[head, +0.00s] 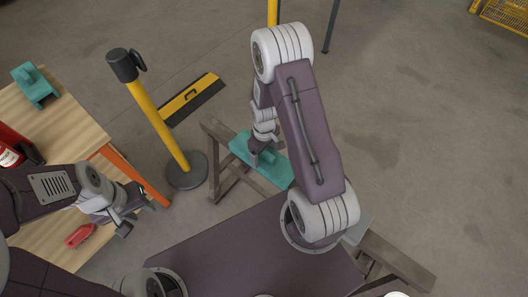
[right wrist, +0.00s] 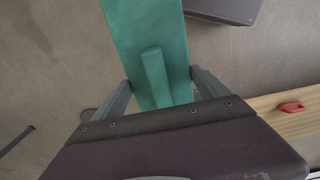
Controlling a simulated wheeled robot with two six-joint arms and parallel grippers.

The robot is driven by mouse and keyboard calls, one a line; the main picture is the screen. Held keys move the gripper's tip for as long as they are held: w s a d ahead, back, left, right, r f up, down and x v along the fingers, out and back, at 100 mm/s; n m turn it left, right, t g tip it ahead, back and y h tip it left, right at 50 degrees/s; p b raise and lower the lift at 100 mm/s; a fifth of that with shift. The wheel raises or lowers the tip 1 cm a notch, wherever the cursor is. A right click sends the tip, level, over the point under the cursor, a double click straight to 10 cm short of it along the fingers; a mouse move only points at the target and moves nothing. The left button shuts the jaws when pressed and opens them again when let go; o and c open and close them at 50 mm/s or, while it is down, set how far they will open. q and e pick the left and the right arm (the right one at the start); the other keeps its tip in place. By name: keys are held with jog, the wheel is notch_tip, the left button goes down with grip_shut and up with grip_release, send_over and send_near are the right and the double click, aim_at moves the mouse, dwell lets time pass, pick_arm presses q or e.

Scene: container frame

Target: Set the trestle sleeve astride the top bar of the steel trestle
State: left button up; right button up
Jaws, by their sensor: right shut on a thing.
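The teal trestle sleeve (head: 272,164) is in my right gripper (head: 257,155), at the left part of the steel trestle. In the right wrist view the sleeve (right wrist: 133,35) fills the top middle, its raised rib between my right gripper's fingers (right wrist: 160,92). The trestle's top bar (head: 395,258) runs diagonally from the sleeve to the lower right, partly hidden by my arm and body. In the head view the sleeve overlaps the bar's line; I cannot tell whether it is seated or above it. My left gripper (head: 134,215) is open and empty beside the wooden table.
A second teal piece (head: 36,86) sits on the wooden table (head: 70,115) at left, with a red extinguisher (head: 14,150) and a small red item (head: 80,235). A yellow post (head: 160,125) and a yellow-black floor piece (head: 192,100) stand beyond. Floor at right is clear.

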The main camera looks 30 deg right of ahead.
jog(key=shift+f+b, duration=1.1)
jog(key=shift+f, duration=0.5)
jog(key=shift+r, duration=0.1)
jog(key=o, duration=1.2)
jog(key=shift+o, duration=0.2)
notch_tip(320, 180, up, 9)
jog(key=shift+r+p, duration=0.1)
jog(key=shift+p, duration=0.95)
